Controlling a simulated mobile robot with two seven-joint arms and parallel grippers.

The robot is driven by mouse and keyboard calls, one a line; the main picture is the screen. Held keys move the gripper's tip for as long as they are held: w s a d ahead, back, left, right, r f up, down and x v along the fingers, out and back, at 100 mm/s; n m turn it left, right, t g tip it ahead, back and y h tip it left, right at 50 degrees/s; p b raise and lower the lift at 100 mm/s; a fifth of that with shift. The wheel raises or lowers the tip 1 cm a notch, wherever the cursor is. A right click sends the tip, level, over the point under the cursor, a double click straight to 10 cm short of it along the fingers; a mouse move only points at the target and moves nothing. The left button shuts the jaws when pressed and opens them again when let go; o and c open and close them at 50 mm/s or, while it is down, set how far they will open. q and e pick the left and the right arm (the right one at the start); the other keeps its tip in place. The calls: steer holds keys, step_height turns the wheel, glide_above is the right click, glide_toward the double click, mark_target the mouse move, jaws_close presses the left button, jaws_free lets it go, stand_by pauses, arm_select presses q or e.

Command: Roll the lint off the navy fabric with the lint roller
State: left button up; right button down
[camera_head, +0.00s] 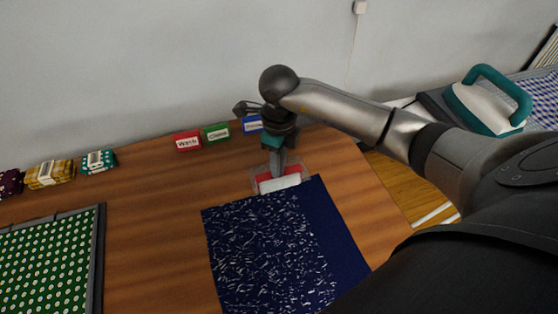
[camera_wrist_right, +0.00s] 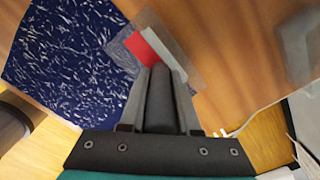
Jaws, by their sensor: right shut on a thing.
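The navy fabric (camera_head: 265,255) lies flat on the wooden table, covered with white lint flecks except for a plain strip along its right side. It also shows in the wrist view (camera_wrist_right: 65,60), flecked. The lint roller (camera_head: 280,184) has a white roll and is at the fabric's far edge, by a red piece and a clear holder (camera_head: 254,182). My right gripper (camera_head: 277,160) is shut on the roller's dark handle, which shows between the fingers in the wrist view (camera_wrist_right: 160,100). Whether the roll touches the holder or fabric, I cannot tell. My left gripper is out of view.
Red (camera_head: 187,142), green (camera_head: 216,133) and blue (camera_head: 252,125) labelled blocks stand at the back. Folded fabric bundles (camera_head: 50,174) sit back left. A framed green dotted fabric (camera_head: 45,260) lies left. An iron (camera_head: 485,105) stands at right, beyond the table. Table between the fabrics is clear.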

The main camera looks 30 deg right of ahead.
steer(key=shift+f+b, duration=0.4)
steer(key=shift+f, duration=0.15)
steer(key=shift+r, duration=0.1)
steer(key=shift+s+p, duration=0.35)
steer(key=s+a+p, duration=0.1)
steer(key=s, duration=0.2)
steer(key=s+p, duration=0.2)
steer(key=s, duration=0.2)
steer(key=s+a+p, duration=0.1)
steer(key=s, duration=0.2)
steer(key=shift+s+a, duration=0.35)
steer(key=shift+s, duration=0.05)
steer(key=s+a+p, duration=0.1)
steer(key=s, duration=0.4)
steer(key=s+a+p, duration=0.1)
steer(key=s, duration=0.4)
steer(key=s+a+p, duration=0.1)
steer(key=s+a, duration=0.1)
steer(key=s, duration=0.4)
steer(key=shift+s, duration=0.1)
steer(key=shift+s+a, duration=0.1)
steer(key=shift+s, duration=0.7)
